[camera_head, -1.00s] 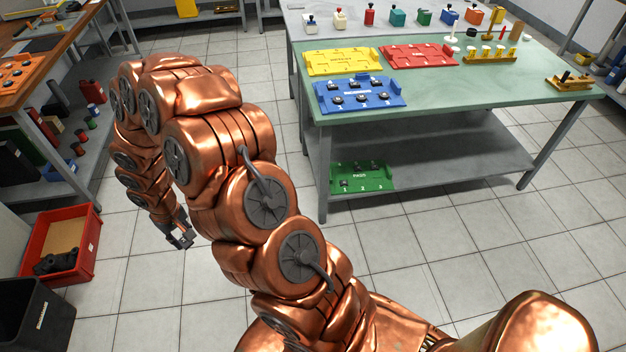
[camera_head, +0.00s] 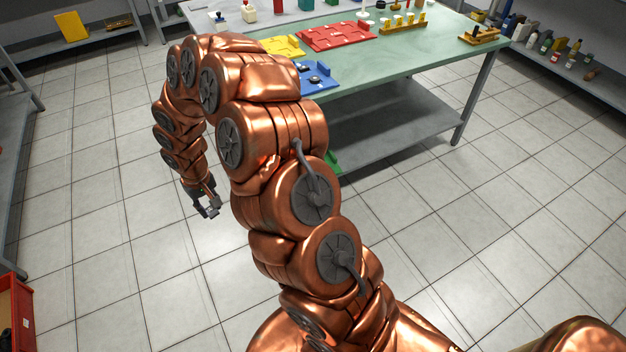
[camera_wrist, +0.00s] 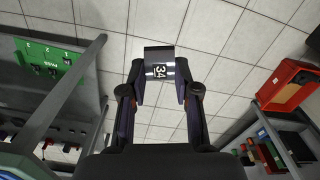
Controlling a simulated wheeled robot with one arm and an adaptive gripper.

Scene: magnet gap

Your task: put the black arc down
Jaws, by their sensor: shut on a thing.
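The black arc (camera_wrist: 159,54) is a dark curved piece with a white "34" label. It sits between the fingertips of my gripper (camera_wrist: 159,88) in the wrist view. My gripper is shut on it and holds it clear above the tiled floor. In the head view my gripper (camera_head: 206,204) hangs over open floor, left of the green-topped table (camera_head: 408,60). The arc is small there and hard to make out.
Blue (camera_head: 318,80), yellow (camera_head: 281,45) and red (camera_head: 338,34) trays lie on the table. A green tray (camera_wrist: 48,60) is on its lower shelf. A red bin (camera_head: 14,318) stands at the lower left. Floor around my gripper is clear.

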